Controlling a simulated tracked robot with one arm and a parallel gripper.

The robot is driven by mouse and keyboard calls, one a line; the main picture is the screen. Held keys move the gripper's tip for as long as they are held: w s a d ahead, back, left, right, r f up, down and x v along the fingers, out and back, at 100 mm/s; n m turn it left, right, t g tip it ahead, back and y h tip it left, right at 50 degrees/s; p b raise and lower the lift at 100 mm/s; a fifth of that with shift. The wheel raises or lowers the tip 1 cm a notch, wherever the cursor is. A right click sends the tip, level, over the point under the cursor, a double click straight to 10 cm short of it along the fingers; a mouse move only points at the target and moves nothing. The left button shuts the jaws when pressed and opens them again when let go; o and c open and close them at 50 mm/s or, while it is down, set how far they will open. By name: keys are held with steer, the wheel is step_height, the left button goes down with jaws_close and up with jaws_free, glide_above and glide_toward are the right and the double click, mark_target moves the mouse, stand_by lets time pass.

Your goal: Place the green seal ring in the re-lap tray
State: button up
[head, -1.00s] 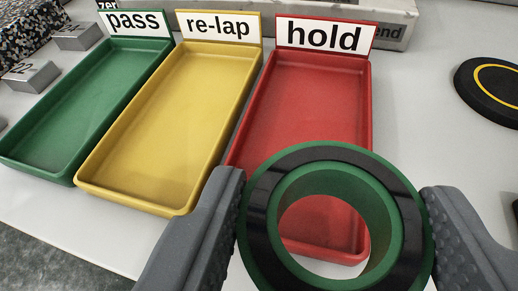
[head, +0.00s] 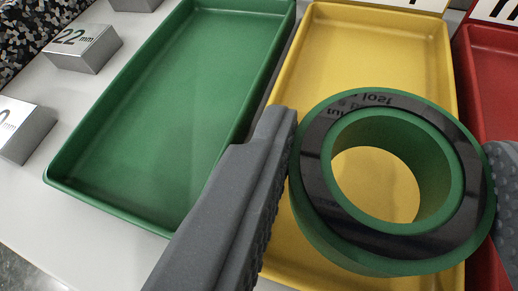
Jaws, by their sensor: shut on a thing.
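The green seal ring (head: 452,165), with a black band on its face, is held between the two grey fingers of my gripper (head: 392,180). The fingers press on its left and right sides. The ring is in front of the yellow re-lap tray (head: 345,65), covering much of its near half, and the yellow floor shows through the hole. The ring appears to be above the tray; its exact height cannot be told. The visible part of the re-lap tray is empty. Its label is mostly cut off at the top.
The empty green tray (head: 185,90) lies to the left of the re-lap tray. The red tray (head: 492,75) is at the right edge, partly hidden by my right finger. Metal blocks (head: 82,48) sit on the pale table at the left.

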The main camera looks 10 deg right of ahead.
mark_target(345, 223)
steer(key=shift+w+a+f, duration=0.15)
steer(key=shift+w+a, duration=0.1)
steer(key=shift+w, duration=0.05)
step_height(345, 223, down, 4)
steer(key=shift+r+b, duration=0.2)
steer(key=shift+b, duration=0.7)
steer(key=shift+r, duration=0.15)
steer(key=o, duration=0.8)
steer(key=p+v, duration=0.3)
steer(key=v, duration=0.9)
